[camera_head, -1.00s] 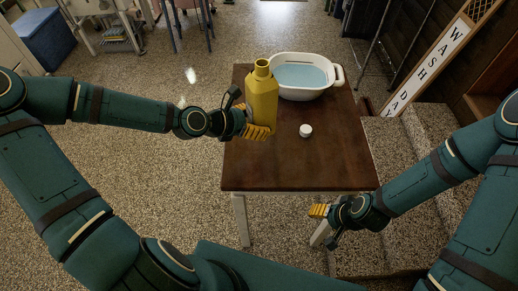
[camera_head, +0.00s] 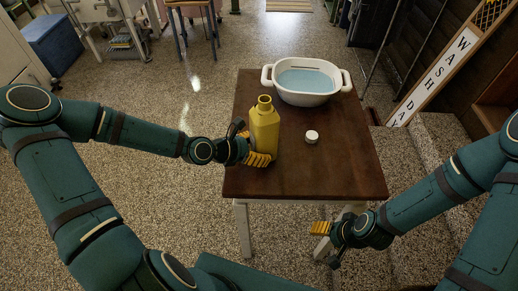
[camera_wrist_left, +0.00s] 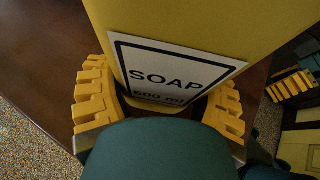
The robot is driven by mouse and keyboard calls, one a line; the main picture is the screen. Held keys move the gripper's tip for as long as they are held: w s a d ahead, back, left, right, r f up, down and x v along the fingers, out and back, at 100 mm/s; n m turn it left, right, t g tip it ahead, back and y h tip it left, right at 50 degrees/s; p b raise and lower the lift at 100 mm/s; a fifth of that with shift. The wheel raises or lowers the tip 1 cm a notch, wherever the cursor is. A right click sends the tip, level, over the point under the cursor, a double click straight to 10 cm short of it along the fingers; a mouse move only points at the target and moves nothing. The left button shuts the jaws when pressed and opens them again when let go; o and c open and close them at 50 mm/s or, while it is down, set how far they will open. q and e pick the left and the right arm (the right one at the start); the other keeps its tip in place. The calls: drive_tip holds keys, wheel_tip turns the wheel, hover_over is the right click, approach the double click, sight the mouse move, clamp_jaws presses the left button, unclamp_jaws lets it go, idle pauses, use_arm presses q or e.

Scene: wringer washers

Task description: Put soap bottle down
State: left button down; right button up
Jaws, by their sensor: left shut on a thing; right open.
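The yellow soap bottle (camera_head: 265,125) is upright at the left part of the brown table (camera_head: 330,178), with its neck open and uncapped. My left gripper (camera_head: 258,158) is shut on it low down, one yellow finger showing in front. The left wrist view shows the bottle's SOAP label (camera_wrist_left: 175,75) between the two yellow fingers (camera_wrist_left: 160,108). Its base looks at or very near the tabletop; I cannot tell whether it touches. A small white cap (camera_head: 312,137) lies on the table right of the bottle. My right gripper (camera_head: 326,242) is open and empty, off the table's front edge.
A white basin (camera_head: 307,97) of water stands at the back of the table. The table's front half and right side are clear. Stone steps (camera_head: 425,160) and a WASH DAY sign (camera_head: 440,70) are to the right.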

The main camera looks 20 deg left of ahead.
use_arm(q)
drive_tip(key=shift+r, duration=0.1)
unclamp_jaws()
drive_tip(key=shift+s+a+r, duration=0.2)
drive_tip(key=shift+s+a, duration=0.05)
drive_tip(key=p+v, duration=0.4)
drive_tip(key=v, duration=0.7)
drive_tip(key=shift+s, duration=0.2)
idle(0.4)
